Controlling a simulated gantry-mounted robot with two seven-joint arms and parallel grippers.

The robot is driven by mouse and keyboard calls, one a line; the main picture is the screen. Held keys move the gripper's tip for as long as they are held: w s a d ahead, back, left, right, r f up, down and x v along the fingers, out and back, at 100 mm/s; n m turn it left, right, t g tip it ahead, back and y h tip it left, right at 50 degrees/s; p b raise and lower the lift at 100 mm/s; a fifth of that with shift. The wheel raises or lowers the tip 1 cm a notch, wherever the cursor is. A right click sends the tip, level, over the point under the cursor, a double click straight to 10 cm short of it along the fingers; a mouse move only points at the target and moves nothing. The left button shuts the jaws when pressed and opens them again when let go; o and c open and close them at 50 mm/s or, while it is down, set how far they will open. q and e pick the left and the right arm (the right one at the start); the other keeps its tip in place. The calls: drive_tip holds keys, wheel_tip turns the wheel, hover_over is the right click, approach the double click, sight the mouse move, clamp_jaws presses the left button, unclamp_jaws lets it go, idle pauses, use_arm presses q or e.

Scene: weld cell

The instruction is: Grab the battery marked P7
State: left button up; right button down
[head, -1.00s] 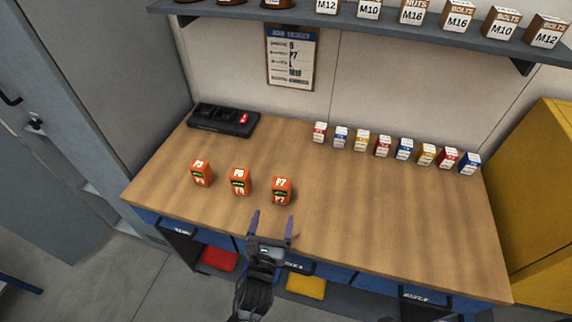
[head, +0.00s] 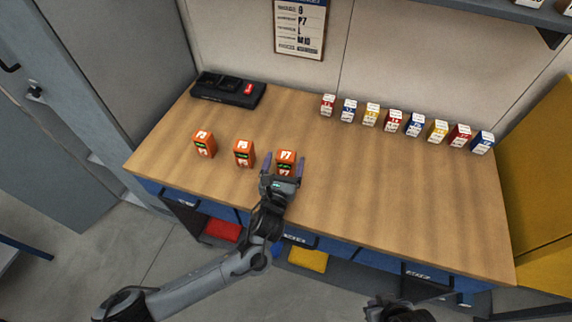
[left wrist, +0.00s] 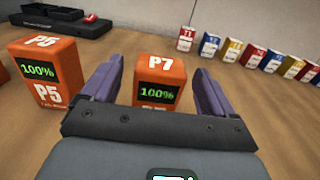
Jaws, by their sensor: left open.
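The orange battery marked P7 (head: 286,156) stands upright on the wooden bench, the rightmost of three. It also shows in the left wrist view (left wrist: 160,78), with a green 100% display; its lower part is hidden by my gripper. My left gripper (head: 284,161) is open, its purple fingers on either side of P7. In the left wrist view a gap shows between each finger and the battery. A dark part of my right arm shows at the bottom edge of the head view; its fingers cannot be made out.
Battery P5 (head: 244,154) stands left of P7, and another orange battery (head: 204,145) is farther left. A black charger (head: 228,91) with a red mark sits at the back left. Several small boxes (head: 393,121) line the back right. The bench's right front is clear.

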use_arm(q)
drive_tip(key=shift+x, duration=1.1)
drive_tip(key=c, duration=1.3)
